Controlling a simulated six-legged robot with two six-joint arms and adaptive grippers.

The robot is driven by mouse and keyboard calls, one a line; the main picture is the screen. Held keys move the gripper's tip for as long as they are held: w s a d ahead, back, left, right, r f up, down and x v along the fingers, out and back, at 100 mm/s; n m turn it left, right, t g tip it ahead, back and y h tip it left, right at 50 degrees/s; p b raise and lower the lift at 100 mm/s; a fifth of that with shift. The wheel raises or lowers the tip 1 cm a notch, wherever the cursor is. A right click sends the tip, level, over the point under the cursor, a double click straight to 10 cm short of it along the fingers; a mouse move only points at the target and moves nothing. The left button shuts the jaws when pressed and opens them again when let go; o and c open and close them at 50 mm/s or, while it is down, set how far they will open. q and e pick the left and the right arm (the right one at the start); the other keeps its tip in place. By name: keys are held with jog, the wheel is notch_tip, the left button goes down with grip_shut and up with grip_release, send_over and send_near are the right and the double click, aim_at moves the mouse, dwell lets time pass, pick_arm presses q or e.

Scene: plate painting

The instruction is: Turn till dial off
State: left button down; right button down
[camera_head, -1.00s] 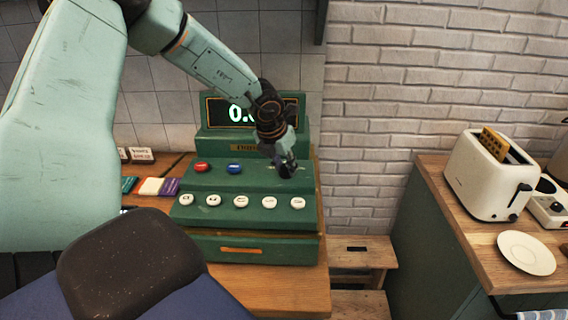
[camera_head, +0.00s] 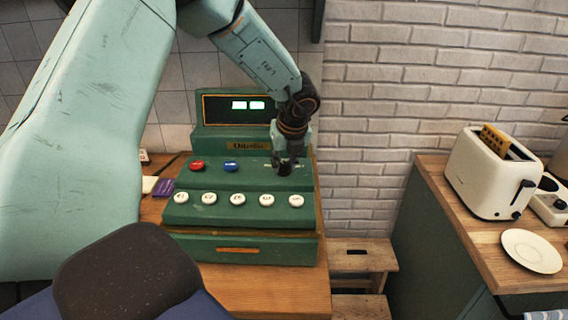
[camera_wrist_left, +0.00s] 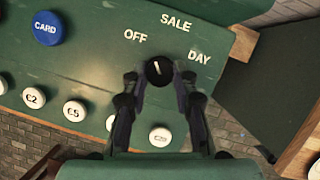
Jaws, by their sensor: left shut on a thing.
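The green till (camera_head: 240,217) stands on a wooden counter, its display (camera_head: 250,105) showing two bright blurred shapes. The till dial (camera_wrist_left: 158,71) is a small black knob with a white pointer line; in the left wrist view the line points up and slightly left, between the OFF (camera_wrist_left: 136,35) and SALE (camera_wrist_left: 176,22) labels. The DAY label (camera_wrist_left: 200,56) is to the right. My left gripper (camera_head: 285,168) reaches down to the till's upper right panel, shut on the dial, with a finger on each side in the wrist view (camera_wrist_left: 160,75). The dial is mostly hidden in the head view. My right gripper is not in view.
Red (camera_head: 197,166) and blue (camera_head: 231,166) buttons lie left of my gripper, with a row of white buttons (camera_head: 238,198) in front. A drawer (camera_head: 238,250) is below. At right, a counter holds a toaster (camera_head: 485,180) and a white plate (camera_head: 532,251).

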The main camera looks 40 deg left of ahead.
pick_arm(q)
jog(key=shift+w+r+n, duration=0.25)
jog(key=shift+n, duration=0.45)
jog(key=c, duration=1.5)
grip_release()
jog(key=o, duration=0.4)
jog(key=shift+s+f, duration=0.15)
jog(key=shift+o, duration=0.2)
jog(key=v, duration=1.2)
jog(key=shift+w+d, duration=0.2)
jog(key=shift+w, duration=0.05)
